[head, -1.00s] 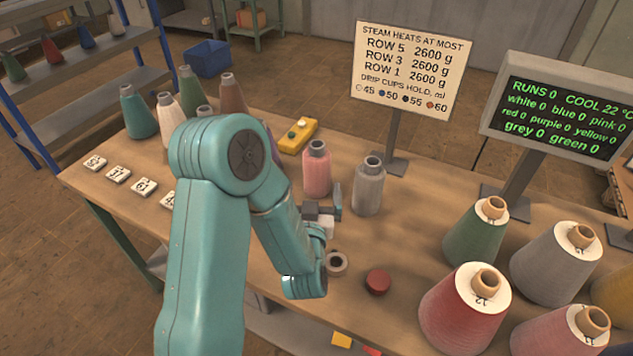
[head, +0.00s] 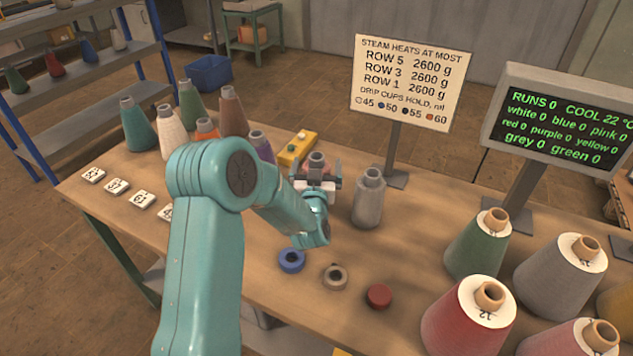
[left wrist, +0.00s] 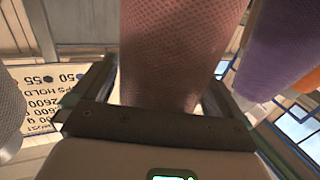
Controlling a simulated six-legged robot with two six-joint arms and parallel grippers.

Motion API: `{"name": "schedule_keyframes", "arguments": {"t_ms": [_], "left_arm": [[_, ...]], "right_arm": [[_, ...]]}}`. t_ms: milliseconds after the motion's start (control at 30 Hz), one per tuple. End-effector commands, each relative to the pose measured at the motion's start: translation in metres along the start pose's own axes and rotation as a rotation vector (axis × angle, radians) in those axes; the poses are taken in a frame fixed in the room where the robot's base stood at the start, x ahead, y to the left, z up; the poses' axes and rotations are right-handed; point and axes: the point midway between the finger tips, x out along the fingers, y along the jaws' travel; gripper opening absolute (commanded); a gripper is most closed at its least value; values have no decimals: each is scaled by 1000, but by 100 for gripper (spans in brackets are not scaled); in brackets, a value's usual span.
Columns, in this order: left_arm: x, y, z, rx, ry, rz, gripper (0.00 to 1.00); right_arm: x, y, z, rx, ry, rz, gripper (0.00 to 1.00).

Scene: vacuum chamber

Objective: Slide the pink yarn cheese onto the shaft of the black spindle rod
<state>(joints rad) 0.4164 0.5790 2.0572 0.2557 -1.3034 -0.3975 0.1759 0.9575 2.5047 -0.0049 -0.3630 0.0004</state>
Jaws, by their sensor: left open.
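The pink yarn cheese (head: 317,159) stands on the table, mostly hidden behind my left gripper (head: 317,180) in the head view; its grey top shows above the jaws. In the left wrist view the pink yarn (left wrist: 185,45) fills the middle, between the two fingers of the left gripper (left wrist: 160,85). The jaws are open around it; a bright gap shows beside the right finger. I cannot make out a black spindle rod in either view. My right gripper is not in view.
A grey cheese (head: 369,198) stands close to the right of the pink one, a purple one (head: 262,146) to the left. A yellow control box (head: 297,148) is behind. Large cones fill the right.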

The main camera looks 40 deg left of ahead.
Motion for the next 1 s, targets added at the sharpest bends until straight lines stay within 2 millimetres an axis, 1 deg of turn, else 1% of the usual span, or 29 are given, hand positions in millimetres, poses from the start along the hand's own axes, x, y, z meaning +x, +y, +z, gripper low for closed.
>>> {"name": "schedule_keyframes", "arguments": {"t_ms": [33, 100, 300, 333, 367, 400, 467, 500, 533, 567, 833, 933, 1000], "left_arm": [[5, 0, -1, 0, 1, -1, 100], [9, 0, 0, 0, 0, 0, 100], [9, 0, 0, 0, 0, 1, 100], [9, 0, 0, 0, 0, 1, 94], [9, 0, 0, 0, 0, 0, 84], [9, 0, 0, 0, 0, 0, 71], [9, 0, 0, 0, 0, 0, 51], [9, 0, 0, -1, 0, 0, 38], [9, 0, 0, -1, 0, 0, 28], [9, 0, -1, -1, 2, 0, 23], [9, 0, -3, -1, 3, 0, 23], [9, 0, -11, -1, 4, 0, 23], [9, 0, -22, -1, 6, -1, 23]], "right_arm": [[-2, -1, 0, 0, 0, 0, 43], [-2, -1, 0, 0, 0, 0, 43], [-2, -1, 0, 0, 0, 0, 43], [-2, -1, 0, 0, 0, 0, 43], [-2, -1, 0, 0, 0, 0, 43], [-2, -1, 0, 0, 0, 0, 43], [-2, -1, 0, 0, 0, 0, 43], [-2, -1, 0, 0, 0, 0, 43], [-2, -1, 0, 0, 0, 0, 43], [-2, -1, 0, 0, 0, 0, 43], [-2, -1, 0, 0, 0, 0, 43], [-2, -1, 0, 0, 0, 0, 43], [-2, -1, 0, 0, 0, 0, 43]]}}
